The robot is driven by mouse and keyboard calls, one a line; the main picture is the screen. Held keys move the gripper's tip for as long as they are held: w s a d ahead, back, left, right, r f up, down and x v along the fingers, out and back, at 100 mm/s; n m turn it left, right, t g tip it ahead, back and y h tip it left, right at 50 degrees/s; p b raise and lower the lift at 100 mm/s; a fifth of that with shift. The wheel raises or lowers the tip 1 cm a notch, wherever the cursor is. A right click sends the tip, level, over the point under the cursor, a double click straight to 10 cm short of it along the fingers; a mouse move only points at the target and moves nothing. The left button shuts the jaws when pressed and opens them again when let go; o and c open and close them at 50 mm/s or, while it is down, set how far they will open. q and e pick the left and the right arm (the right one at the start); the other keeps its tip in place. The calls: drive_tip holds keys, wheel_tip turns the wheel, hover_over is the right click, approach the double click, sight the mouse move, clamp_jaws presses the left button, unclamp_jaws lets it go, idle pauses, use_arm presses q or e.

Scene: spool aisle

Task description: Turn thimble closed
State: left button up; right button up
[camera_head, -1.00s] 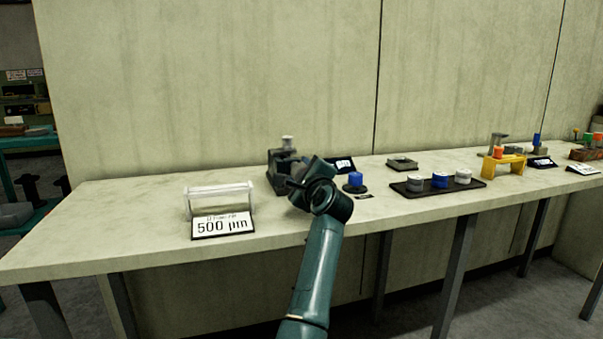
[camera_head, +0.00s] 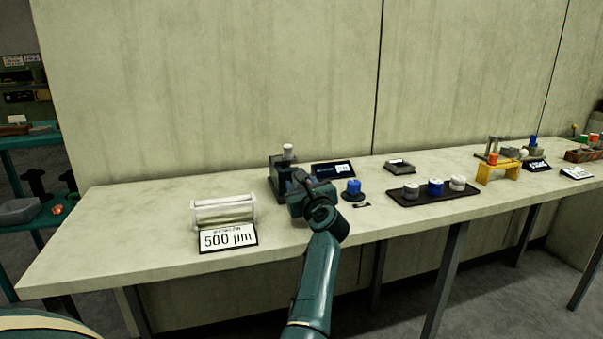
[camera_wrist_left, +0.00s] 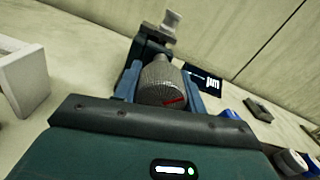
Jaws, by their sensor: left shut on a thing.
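The thimble (camera_wrist_left: 158,82) is a grey knurled cylinder with a red mark on its face, in the middle of the left wrist view. My left gripper (camera_wrist_left: 162,88) is shut on it, with one finger on each side. In the head view my left gripper (camera_head: 299,187) is at the front of the dark micrometer stand (camera_head: 279,178), and the wrist hides the thimble there. The stand's upper part with a pale round top also shows in the wrist view (camera_wrist_left: 157,38). A dark display (camera_head: 333,169) stands just behind; its reading is only partly visible. My right gripper is not in view.
A clear-fronted roller holder (camera_head: 222,212) and a "500 µm" sign (camera_head: 228,238) stand left of the gripper. A blue-topped piece (camera_head: 354,187) stands close on the right. Further right are a black tray (camera_head: 433,190) with spools and a yellow stand (camera_head: 498,172). The bench's left end is clear.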

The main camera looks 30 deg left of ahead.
use_arm(q)
drive_tip(key=m+p, duration=0.1)
drive_tip(key=m, duration=0.1)
drive_tip(key=m+p, duration=0.2)
drive_tip(key=shift+r, duration=0.3)
drive_tip(key=m+p, duration=0.2)
drive_tip(key=p, duration=0.1)
drive_tip(key=shift+a+m, duration=0.1)
drive_tip(key=shift+m, duration=0.2)
drive_tip(key=m+p, duration=0.4)
drive_tip(key=m, duration=0.1)
drive_tip(key=shift+s, duration=0.1)
drive_tip(key=m+p, duration=0.3)
drive_tip(key=m, duration=0.2)
drive_tip(key=shift+p, duration=0.35)
drive_tip(key=m+p, duration=0.1)
drive_tip(key=m, duration=0.2)
drive_tip(key=shift+p, duration=0.35)
drive_tip(key=shift+m+p, duration=0.4)
drive_tip(key=shift+m, duration=0.4)
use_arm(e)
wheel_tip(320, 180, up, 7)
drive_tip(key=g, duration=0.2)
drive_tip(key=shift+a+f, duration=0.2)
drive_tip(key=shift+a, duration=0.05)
use_arm(q)
drive_tip(key=shift+f, duration=0.1)
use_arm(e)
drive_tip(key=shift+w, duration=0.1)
